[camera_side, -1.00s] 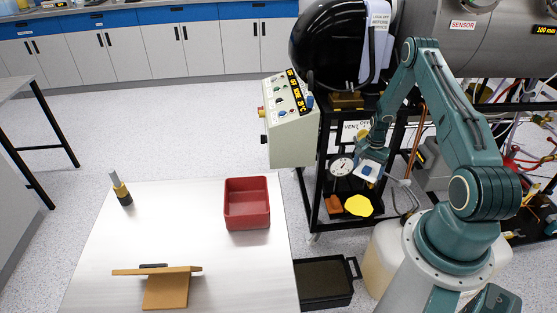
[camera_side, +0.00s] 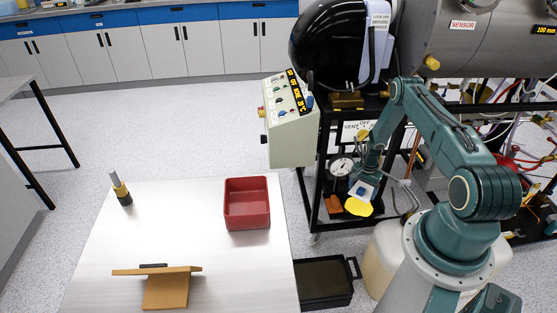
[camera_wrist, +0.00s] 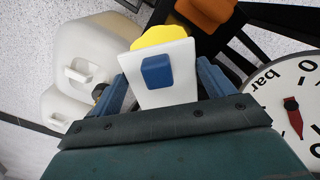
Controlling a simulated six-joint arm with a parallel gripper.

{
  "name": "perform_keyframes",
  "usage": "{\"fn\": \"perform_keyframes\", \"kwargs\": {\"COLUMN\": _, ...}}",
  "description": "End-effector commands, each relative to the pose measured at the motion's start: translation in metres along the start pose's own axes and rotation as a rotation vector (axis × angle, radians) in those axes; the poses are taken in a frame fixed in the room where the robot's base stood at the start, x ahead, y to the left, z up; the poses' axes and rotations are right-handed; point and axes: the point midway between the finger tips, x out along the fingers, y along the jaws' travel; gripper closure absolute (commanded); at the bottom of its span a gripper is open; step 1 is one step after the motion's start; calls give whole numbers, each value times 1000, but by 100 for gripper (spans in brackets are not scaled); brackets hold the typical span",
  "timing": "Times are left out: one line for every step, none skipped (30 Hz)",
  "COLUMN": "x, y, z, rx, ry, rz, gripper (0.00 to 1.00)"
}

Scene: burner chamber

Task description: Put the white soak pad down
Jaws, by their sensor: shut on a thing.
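The white soak pad is a flat white plate with a blue block on it. In the wrist view the white soak pad (camera_wrist: 181,92) sits between the blue fingers of my gripper (camera_wrist: 160,80), which are shut on it. In the side view the pad (camera_side: 369,196) hangs below my gripper (camera_side: 362,188), in front of the black rack. A yellow patch (camera_side: 358,207) lies just below the pad in the side view. The yellow patch (camera_wrist: 160,37) also shows beyond the pad's far edge in the wrist view. I cannot tell whether pad and patch touch.
A pressure gauge (camera_side: 341,167) is close on the rack, large in the wrist view (camera_wrist: 294,105). An orange-brown block (camera_side: 333,204) lies left of the yellow patch. White jugs (camera_wrist: 95,60) stand nearby. A red tray (camera_side: 247,225) is on the table; a black tray (camera_side: 352,290) is below.

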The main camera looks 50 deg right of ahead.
Motion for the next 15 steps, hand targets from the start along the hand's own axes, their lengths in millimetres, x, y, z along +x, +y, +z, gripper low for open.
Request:
{"fn": "perform_keyframes", "kwargs": {"x": 8, "y": 0, "z": 0, "rx": 0, "ry": -1, "rz": 1, "gripper": 42}}
{"fn": "perform_keyframes", "kwargs": {"x": 13, "y": 0, "z": 1, "rx": 0, "ry": -1, "rz": 1, "gripper": 42}}
{"fn": "perform_keyframes", "kwargs": {"x": 18, "y": 0, "z": 0, "rx": 0, "ry": -1, "rz": 1, "gripper": 42}}
{"fn": "perform_keyframes", "kwargs": {"x": 23, "y": 0, "z": 1, "rx": 0, "ry": -2, "rz": 1, "gripper": 42}}
{"fn": "perform_keyframes", "kwargs": {"x": 27, "y": 0, "z": 1, "rx": 0, "ry": -1, "rz": 1, "gripper": 42}}
{"fn": "perform_keyframes", "kwargs": {"x": 32, "y": 0, "z": 1, "rx": 0, "ry": -1, "rz": 1, "gripper": 42}}
{"fn": "perform_keyframes", "kwargs": {"x": 35, "y": 0, "z": 1, "rx": 0, "ry": -1, "rz": 1, "gripper": 42}}
{"fn": "perform_keyframes", "kwargs": {"x": 37, "y": 0, "z": 0, "rx": 0, "ry": 0, "rz": 0, "gripper": 42}}
{"fn": "perform_keyframes", "kwargs": {"x": 41, "y": 0, "z": 0, "rx": 0, "ry": -1, "rz": 1, "gripper": 42}}
{"fn": "perform_keyframes", "kwargs": {"x": 43, "y": 0, "z": 0, "rx": 0, "ry": -1, "rz": 1, "gripper": 42}}
{"fn": "perform_keyframes", "kwargs": {"x": 45, "y": 0, "z": 0, "rx": 0, "ry": 0, "rz": 0, "gripper": 42}}
{"fn": "perform_keyframes", "kwargs": {"x": 46, "y": 0, "z": 0, "rx": 0, "ry": 0, "rz": 0, "gripper": 42}}
{"fn": "perform_keyframes", "kwargs": {"x": 47, "y": 0, "z": 0, "rx": 0, "ry": 0, "rz": 0, "gripper": 42}}
{"fn": "perform_keyframes", "kwargs": {"x": 48, "y": 0, "z": 0, "rx": 0, "ry": 0, "rz": 0, "gripper": 42}}
{"fn": "perform_keyframes", "kwargs": {"x": 48, "y": 0, "z": 0, "rx": 0, "ry": 0, "rz": 0, "gripper": 42}}
